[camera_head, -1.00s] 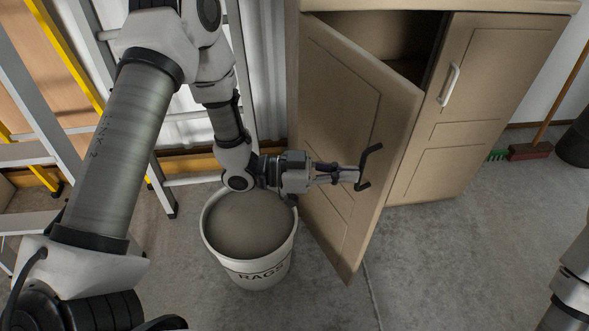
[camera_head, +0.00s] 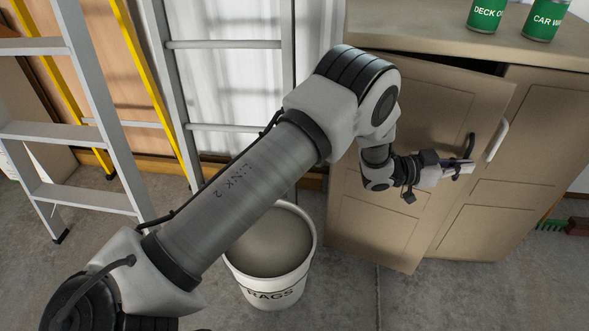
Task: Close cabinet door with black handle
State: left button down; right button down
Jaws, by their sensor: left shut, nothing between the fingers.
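The cabinet (camera_head: 545,90) is tan wood with two doors. Its left door (camera_head: 435,105) carries a black handle (camera_head: 471,146) and stands slightly ajar, with a dark gap showing along its top edge. My left gripper (camera_head: 465,167) is shut and empty, in front of the door close to the lower part of the black handle. I cannot tell whether it touches the door. My left forearm hides part of the door's left side. My right gripper is out of view.
The right door has a white handle (camera_head: 497,141) close beside the left door's edge. Green cans (camera_head: 546,18) stand on the cabinet top. A white bucket marked RAGS (camera_head: 272,290) stands below my left arm. A ladder (camera_head: 75,130) leans at left. Floor in front of the cabinet is clear.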

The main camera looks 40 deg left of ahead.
aim_at(459, 150)
pick_arm(q)
jog(key=w+y, duration=0.1)
jog(key=w, duration=0.1)
jog(key=w+n+t+y+b, duration=0.1)
jog(key=w, duration=0.2)
jog(key=w+a+n+t+y, duration=0.1)
jog(key=w, duration=0.1)
jog(key=shift+w, duration=0.4)
jog(key=shift+w+a+n+t+y+b, duration=0.3)
jog(key=shift+w+n+t+y, duration=0.1)
jog(key=shift+w+n, duration=0.15)
